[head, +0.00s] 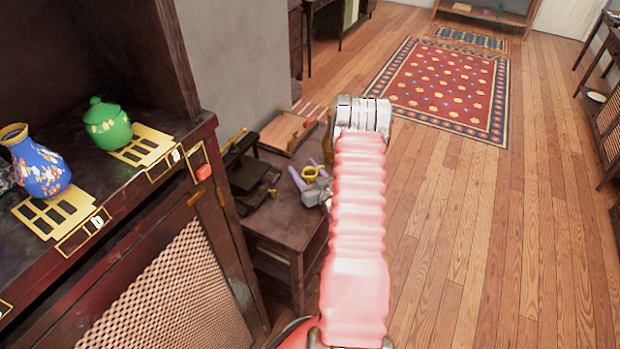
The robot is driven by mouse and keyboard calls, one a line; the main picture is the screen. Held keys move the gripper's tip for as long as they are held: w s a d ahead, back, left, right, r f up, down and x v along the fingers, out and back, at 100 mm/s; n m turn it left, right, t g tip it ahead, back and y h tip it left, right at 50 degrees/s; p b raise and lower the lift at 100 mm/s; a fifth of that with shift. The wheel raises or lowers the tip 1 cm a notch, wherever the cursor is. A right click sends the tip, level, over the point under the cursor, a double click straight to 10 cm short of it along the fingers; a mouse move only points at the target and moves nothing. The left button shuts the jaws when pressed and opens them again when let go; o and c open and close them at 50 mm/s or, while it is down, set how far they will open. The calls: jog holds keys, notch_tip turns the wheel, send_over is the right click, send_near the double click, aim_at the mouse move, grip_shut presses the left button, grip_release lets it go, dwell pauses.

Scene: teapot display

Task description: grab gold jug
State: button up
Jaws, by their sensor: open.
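A small gold object (311,171), apparently the gold jug, shows over the small dark side table (287,222) in the middle of the view. Only a rounded, rim-like part of it is visible. My gripper (305,175) is open, with a lilac finger and grey body just left of and below the gold object. The gripper looks very close to it, but I cannot tell whether they touch or whether the gold object is between the fingers. My pink arm hides the right side of this area.
A dark cabinet at left holds a blue floral vase (40,165) and a green lidded pot (108,124) on gold grids. Dark items (245,172) and a wooden tray (287,131) are on the side table. The wooden floor (500,240) and patterned rug (440,85) are clear at right.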

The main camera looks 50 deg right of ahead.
jog(key=shift+c, duration=0.4)
jog(key=c, duration=0.8)
jog(key=shift+r, duration=0.1)
jog(key=shift+r, duration=0.2)
jog(key=v, duration=1.2)
jog(key=f+v, duration=0.1)
jog(key=v, duration=0.5)
jog(key=shift+s, duration=0.1)
